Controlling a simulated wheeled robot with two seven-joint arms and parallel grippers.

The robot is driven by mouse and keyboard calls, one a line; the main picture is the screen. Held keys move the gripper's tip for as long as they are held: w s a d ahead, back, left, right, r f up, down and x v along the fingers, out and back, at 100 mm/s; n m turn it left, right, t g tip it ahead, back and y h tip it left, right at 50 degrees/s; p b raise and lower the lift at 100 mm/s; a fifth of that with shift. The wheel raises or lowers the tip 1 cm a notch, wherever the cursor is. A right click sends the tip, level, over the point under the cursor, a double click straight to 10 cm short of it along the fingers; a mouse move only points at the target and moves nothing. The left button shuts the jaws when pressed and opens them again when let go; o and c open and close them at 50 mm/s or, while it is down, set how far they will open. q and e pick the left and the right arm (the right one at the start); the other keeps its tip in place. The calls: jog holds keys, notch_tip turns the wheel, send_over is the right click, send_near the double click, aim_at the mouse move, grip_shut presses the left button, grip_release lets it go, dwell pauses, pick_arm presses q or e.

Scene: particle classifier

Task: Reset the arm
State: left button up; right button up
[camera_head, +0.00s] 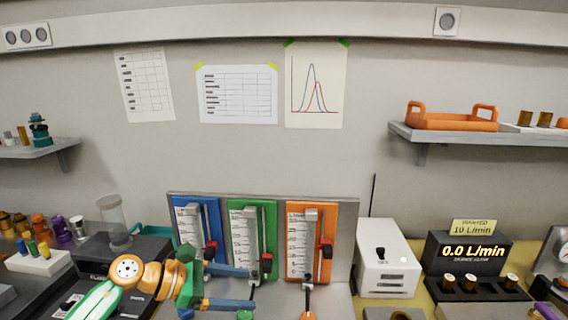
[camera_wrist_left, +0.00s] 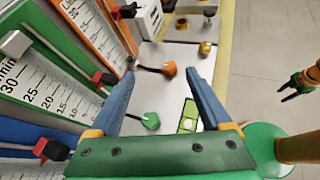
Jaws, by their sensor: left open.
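My left arm comes in from the lower left of the head view. Its gripper (camera_head: 250,287) has two blue fingers, spread apart and empty, in front of the blue panel (camera_head: 185,212) and green panel (camera_head: 239,210). In the left wrist view the open fingers (camera_wrist_left: 160,75) point toward the bench, with nothing between their tips. A green knob (camera_wrist_left: 150,121) on a black lever and an orange knob (camera_wrist_left: 169,68) lie beyond and between them.
An orange panel (camera_head: 322,212) stands beside the green one. A white box (camera_head: 386,258) and a black flow display (camera_head: 468,252) stand to the right. A glass cylinder (camera_head: 113,220) and several small bottles are at left. An orange tray (camera_head: 452,124) sits on the right shelf.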

pick_arm(q)
jog(key=d+r+n+t+h, duration=0.4)
jog(key=d+n+t, duration=0.25)
jog(key=n, duration=0.25)
jog(key=a+f+n+t+y, duration=0.2)
jog(key=a+n+t+y, duration=0.3)
jog(key=n, duration=0.6)
jog(key=a+f+n+t+y, duration=0.25)
jog(key=n+y, duration=0.35)
jog(key=n, duration=0.6)
jog(key=s+a+f+n+g+y, duration=0.5)
jog(key=s+a+f+n, duration=0.15)
jog(key=f+n, duration=0.35)
jog(key=s+f+n+g, duration=0.4)
jog(key=s+f+g, duration=0.1)
jog(key=s, duration=0.6)
jog(key=s+f+n+g, duration=0.4)
jog(key=s+f+g, duration=0.1)
jog(key=s, duration=0.5)
notch_tip(320, 180, down, 22)
jog(key=s+g+b, duration=0.1)
jog(key=s+b, duration=0.2)
jog(key=b, duration=0.2)
jog(key=s+a+f+g+b, duration=0.1)
jog(key=s+a+f+b, duration=0.1)
jog(key=s+f, duration=0.9)
jog(key=shift+f+m+b, duration=0.4)
jog(key=shift+f+b, duration=0.3)
jog(key=shift+f, duration=0.25)
